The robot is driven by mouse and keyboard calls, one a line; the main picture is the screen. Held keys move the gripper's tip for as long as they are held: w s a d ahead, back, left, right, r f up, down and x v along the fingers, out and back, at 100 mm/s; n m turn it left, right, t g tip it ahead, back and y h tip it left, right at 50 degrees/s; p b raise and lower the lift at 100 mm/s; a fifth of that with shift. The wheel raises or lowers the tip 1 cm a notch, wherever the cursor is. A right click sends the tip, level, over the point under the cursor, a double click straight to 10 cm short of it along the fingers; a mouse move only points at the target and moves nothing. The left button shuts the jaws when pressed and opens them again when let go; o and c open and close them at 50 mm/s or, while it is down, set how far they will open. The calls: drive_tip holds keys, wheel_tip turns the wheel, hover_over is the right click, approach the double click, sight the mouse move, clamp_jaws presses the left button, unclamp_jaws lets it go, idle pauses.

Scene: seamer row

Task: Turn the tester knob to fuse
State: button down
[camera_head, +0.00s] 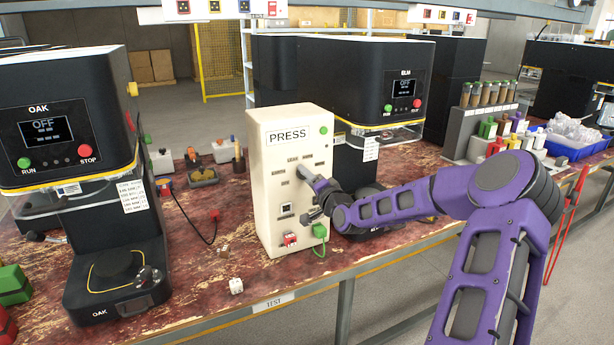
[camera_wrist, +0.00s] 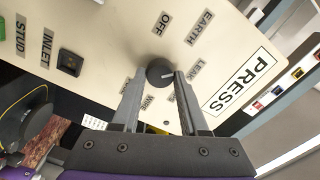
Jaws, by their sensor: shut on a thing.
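The cream tester box (camera_head: 285,215), marked PRESS, stands upright on the bench in the head view. Its round dark knob (camera_wrist: 158,70) is on the front face, ringed by labels. OFF, EARTH and LEAK (camera_wrist: 195,76) read clearly in the wrist view; other labels lower down are partly covered by the fingers, and I cannot make out FUSE. A short pale mark on the knob points to the right of the wrist picture, roughly towards LEAK. My gripper (camera_wrist: 158,76) is shut on the knob, one finger each side. The head view shows my gripper (camera_head: 312,182) at the panel, the knob mostly hidden.
The OAK machine (camera_head: 65,130) stands left of the tester and the ELM machine (camera_head: 375,90) behind it to the right. A green plug (camera_head: 319,231) and a red part (camera_head: 289,240) sit low on the tester face.

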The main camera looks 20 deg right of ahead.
drive_tip(key=m+b, duration=0.1)
drive_tip(key=m, duration=0.6)
drive_tip(key=m+b, duration=0.1)
drive_tip(key=m, duration=0.6)
drive_tip(key=m+b, duration=0.2)
drive_tip(key=m, duration=0.6)
drive_tip(key=shift+a+f, duration=0.1)
drive_tip(key=shift+f, duration=0.15)
drive_tip(key=shift+a+r+m+p, duration=0.1)
drive_tip(key=shift+m+p, duration=0.25)
drive_tip(key=shift+m, duration=2.7)
drive_tip(key=shift+a+r+m+p, duration=0.1)
drive_tip(key=shift+m+p, duration=0.2)
drive_tip(key=shift+m, duration=2.75)
drive_tip(key=shift+d, duration=0.1)
drive_tip(key=shift+c, duration=2.2)
unclamp_jaws()
